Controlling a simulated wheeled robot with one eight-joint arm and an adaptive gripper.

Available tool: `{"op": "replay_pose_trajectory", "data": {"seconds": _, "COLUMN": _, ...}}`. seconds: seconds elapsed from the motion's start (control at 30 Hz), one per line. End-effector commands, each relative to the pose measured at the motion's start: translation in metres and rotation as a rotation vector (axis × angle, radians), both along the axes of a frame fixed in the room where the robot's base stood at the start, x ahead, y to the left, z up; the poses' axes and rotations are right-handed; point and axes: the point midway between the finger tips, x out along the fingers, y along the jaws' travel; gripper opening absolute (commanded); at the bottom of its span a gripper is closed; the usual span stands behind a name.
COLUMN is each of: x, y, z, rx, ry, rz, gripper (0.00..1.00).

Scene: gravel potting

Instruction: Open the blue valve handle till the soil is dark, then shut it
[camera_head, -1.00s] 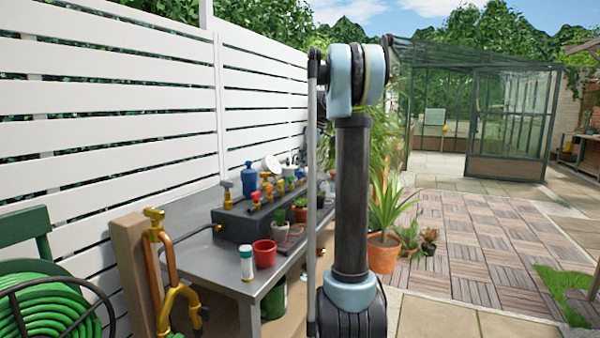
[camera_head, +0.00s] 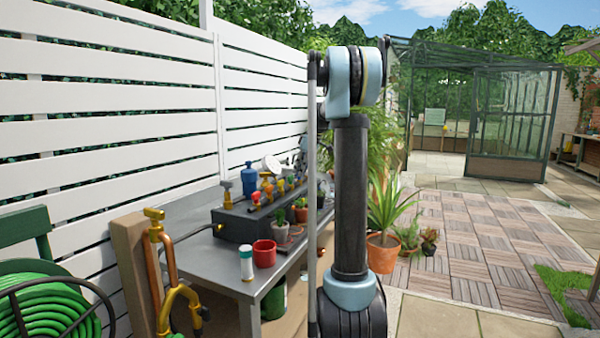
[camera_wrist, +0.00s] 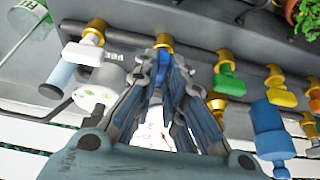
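The blue valve handle (camera_wrist: 162,76) shows in the wrist view, below a brass fitting on the dark manifold. My gripper (camera_wrist: 163,66) reaches up to it, with one finger on each side of the handle. Whether the fingers press on it is too small to tell. In the head view my gripper is mostly hidden behind my arm, with a grey part showing by the far end of the manifold (camera_head: 232,228). A grey pot with a green plant (camera_head: 280,232) and a terracotta pot (camera_head: 300,214) stand beside the manifold. Their soil colour cannot be made out.
Other valve handles crowd around: white (camera_wrist: 84,52), green (camera_wrist: 229,84) and yellow (camera_wrist: 281,97). A red pot (camera_head: 264,254) and a white bottle (camera_head: 246,264) stand at the front of the metal bench (camera_head: 277,281). A slatted fence (camera_head: 110,110) rises behind.

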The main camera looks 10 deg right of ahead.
Motion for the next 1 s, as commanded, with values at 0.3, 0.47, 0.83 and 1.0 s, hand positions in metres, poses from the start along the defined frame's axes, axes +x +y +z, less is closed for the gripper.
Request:
{"op": "replay_pose_trajectory", "data": {"seconds": 0.3, "x": 0.0005, "y": -0.0004, "z": 0.0004, "rx": -0.002, "ry": -0.002, "rz": -0.043, "gripper": 0.00}}
{"op": "replay_pose_trajectory", "data": {"seconds": 0.47, "x": -0.0002, "y": 0.0004, "z": 0.0005, "rx": -0.001, "ry": -0.003, "rz": -0.126, "gripper": 0.00}}
{"op": "replay_pose_trajectory", "data": {"seconds": 0.83, "x": -0.0012, "y": 0.0023, "z": 0.0006, "rx": -0.001, "ry": -0.004, "rz": -0.449, "gripper": 0.00}}
{"op": "replay_pose_trajectory", "data": {"seconds": 1.0, "x": -0.0017, "y": 0.0032, "z": 0.0006, "rx": -0.002, "ry": -0.004, "rz": -0.610, "gripper": 0.00}}
